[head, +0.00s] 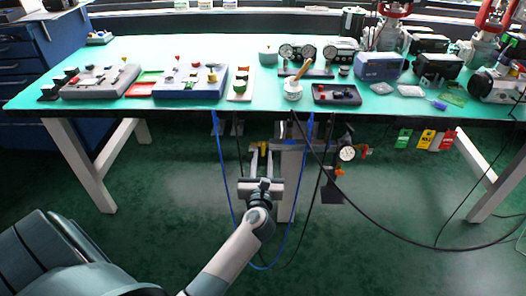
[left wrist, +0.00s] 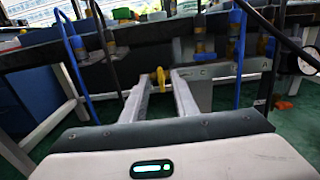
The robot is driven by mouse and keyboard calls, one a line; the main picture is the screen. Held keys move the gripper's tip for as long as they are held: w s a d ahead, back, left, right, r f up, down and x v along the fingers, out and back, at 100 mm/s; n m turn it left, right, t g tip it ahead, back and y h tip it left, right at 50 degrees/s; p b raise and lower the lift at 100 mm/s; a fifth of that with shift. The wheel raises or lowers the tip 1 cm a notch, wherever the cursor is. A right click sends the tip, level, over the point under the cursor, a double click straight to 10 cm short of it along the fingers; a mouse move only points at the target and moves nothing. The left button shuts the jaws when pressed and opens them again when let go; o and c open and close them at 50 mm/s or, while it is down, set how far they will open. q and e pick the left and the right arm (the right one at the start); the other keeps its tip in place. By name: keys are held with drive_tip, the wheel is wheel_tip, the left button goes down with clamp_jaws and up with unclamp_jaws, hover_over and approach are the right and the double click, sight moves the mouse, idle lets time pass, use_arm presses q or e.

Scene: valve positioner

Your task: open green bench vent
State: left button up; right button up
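My left gripper (head: 262,158) is under the front edge of the bench, pointing away from me at the valve assembly (head: 292,146) there. In the left wrist view the left gripper (left wrist: 161,76) has its two fingers apart. A small yellow handle (left wrist: 160,79) shows between the fingertips; I cannot tell whether they touch it. A yellow part (head: 264,147) also shows between the fingers in the head view. A small greenish part (head: 238,128) hangs at the bench edge just left of it; I cannot tell whether it is the green vent. My right gripper is not in view.
Blue hoses (head: 222,160) and a black cable (head: 370,222) hang around the left gripper. A round gauge (head: 347,153) is right of it. Green, yellow and red tags (head: 426,139) hang further right. The bench top (head: 160,48) carries several devices. The floor below is clear.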

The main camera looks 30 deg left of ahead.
sight(263, 147)
use_arm(q)
drive_tip(key=shift+x, duration=1.9)
clamp_jaws()
